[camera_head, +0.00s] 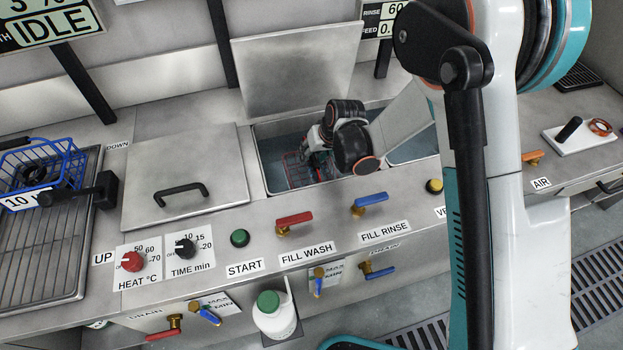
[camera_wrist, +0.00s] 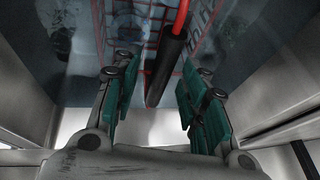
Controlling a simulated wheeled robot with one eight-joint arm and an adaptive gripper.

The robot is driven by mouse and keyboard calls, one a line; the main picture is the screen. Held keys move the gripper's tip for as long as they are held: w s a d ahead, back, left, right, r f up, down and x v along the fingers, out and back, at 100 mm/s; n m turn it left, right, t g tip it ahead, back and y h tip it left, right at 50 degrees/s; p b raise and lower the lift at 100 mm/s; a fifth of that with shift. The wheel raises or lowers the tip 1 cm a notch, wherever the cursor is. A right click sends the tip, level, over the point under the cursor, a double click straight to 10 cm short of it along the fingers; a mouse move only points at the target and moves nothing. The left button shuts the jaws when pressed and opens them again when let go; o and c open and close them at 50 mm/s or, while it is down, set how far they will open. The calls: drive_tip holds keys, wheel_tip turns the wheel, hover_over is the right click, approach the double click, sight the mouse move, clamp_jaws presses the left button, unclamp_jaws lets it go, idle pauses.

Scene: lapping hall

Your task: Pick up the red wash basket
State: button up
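The red wash basket (camera_head: 296,171) sits low in the open tank in the head view, largely hidden by my arm. In the wrist view its red wire mesh (camera_wrist: 150,42) lies beyond my fingers, and its handle, a red rod with a black grip (camera_wrist: 166,70), rises toward me. My gripper (camera_wrist: 163,98) is open, with teal-padded fingers on either side of the black grip. A gap shows on both sides of the grip. In the head view my gripper (camera_head: 318,147) is down in the tank, its fingertips hard to make out.
The tank opening (camera_head: 268,165) has a raised lid (camera_head: 290,75) behind it and a closed lid (camera_head: 185,175) to its left. A blue basket (camera_head: 62,165) stands on the rack (camera_head: 40,245) at far left. Valves and knobs line the front panel.

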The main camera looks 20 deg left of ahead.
drive_tip(key=shift+f+b, duration=0.25)
drive_tip(key=shift+b, duration=0.05)
idle(0.5)
clamp_jaws()
